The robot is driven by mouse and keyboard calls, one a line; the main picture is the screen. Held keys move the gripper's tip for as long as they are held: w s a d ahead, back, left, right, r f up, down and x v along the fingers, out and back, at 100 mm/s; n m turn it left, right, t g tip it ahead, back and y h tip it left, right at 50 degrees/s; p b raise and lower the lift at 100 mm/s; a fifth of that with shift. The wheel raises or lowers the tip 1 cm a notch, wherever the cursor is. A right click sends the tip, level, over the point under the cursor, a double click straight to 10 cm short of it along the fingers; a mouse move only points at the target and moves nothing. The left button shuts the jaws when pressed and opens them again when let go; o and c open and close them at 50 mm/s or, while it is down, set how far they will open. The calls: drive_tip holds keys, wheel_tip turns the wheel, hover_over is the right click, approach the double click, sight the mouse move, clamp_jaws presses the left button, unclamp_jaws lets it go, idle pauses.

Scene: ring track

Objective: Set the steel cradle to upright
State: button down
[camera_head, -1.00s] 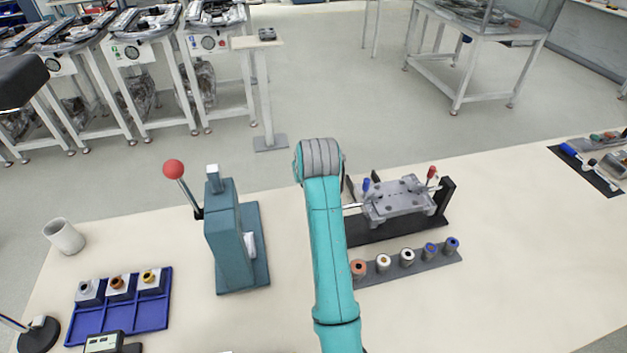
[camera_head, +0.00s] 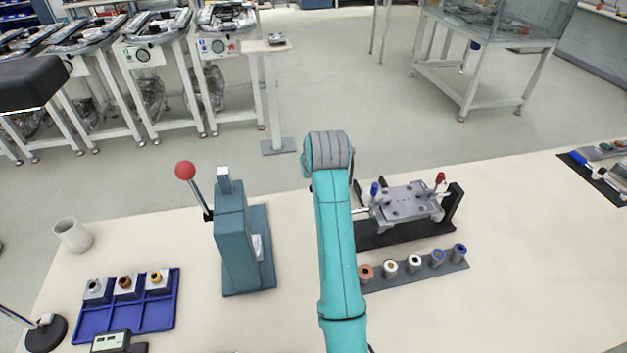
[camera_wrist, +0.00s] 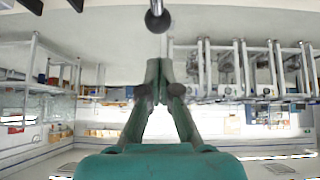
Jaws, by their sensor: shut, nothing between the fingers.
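The steel cradle (camera_head: 405,204) is a grey plate with holes, hung between the posts of a black stand (camera_head: 408,236) right of my arm in the head view. Its broad face points mostly upward and looks slightly tilted. A blue pin and a red-knobbed pin stand at its sides. My arm hides the left end of the stand. My gripper (camera_wrist: 159,64) shows in the wrist view with its green fingers together and empty. A dark ball knob (camera_wrist: 157,20) on a metal rod is just beyond the fingertips, apparently apart from them. My gripper is hidden in the head view.
A row of spools (camera_head: 414,264) lies in front of the stand. A teal lever press (camera_head: 238,240) with a red ball stands left of my arm. A blue tray (camera_head: 126,318) and a white cup (camera_head: 73,235) are farther left.

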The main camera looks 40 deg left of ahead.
drive_tip(key=w+a+r+v, duration=0.1)
drive_tip(key=v, duration=1)
drive_tip(key=shift+a+r, duration=0.15)
drive_tip(key=shift+r, duration=0.05)
